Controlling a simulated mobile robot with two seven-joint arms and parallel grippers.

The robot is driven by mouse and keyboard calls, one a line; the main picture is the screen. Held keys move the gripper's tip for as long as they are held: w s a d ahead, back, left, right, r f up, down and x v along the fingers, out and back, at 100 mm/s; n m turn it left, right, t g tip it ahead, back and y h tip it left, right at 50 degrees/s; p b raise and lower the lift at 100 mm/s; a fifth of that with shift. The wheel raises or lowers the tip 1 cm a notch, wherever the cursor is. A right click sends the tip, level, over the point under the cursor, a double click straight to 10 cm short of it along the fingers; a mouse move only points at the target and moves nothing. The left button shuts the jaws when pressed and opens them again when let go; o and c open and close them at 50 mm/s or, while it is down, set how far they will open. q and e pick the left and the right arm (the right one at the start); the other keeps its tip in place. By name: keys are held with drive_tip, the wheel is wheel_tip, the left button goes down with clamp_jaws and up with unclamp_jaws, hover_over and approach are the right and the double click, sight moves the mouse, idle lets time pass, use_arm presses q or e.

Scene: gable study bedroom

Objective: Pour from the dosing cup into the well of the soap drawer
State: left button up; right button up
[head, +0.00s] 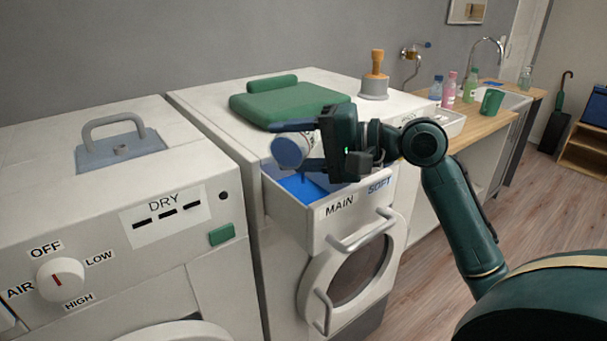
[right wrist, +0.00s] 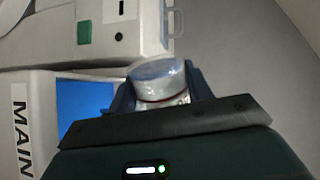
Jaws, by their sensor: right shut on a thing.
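My right gripper (head: 296,146) is shut on the dosing cup (head: 288,152), a small pale, see-through cup with blue at its mouth. The cup is tilted over, its mouth facing left, above the open soap drawer (head: 290,212). In the right wrist view the cup (right wrist: 160,84) sits between the fingers, with a red line around it. The well marked MAIN (head: 302,187) shows blue inside, and also in the right wrist view (right wrist: 85,103). A thin darker blue streak lies below the cup; I cannot tell whether it is falling liquid. My arm hides part of the drawer's SOFT side. My left gripper is out of view.
The dryer (head: 110,215) stands left. Bottles (head: 470,87) and a green cup (head: 491,102) stand on the right-hand counter.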

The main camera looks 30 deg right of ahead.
use_arm(q)
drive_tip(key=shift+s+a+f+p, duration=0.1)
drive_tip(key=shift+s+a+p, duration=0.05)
drive_tip(key=shift+p, duration=0.25)
use_arm(e)
drive_tip(key=shift+d+f+m, duration=0.1)
drive_tip(key=shift+f+m, duration=0.15)
drive_tip(key=shift+m, duration=0.25)
use_arm(q)
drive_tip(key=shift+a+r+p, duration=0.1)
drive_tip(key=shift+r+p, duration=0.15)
drive_tip(key=shift+p, duration=0.1)
use_arm(e)
drive_tip(key=shift+w+r+y, duration=0.1)
drive_tip(key=shift+y, duration=0.2)
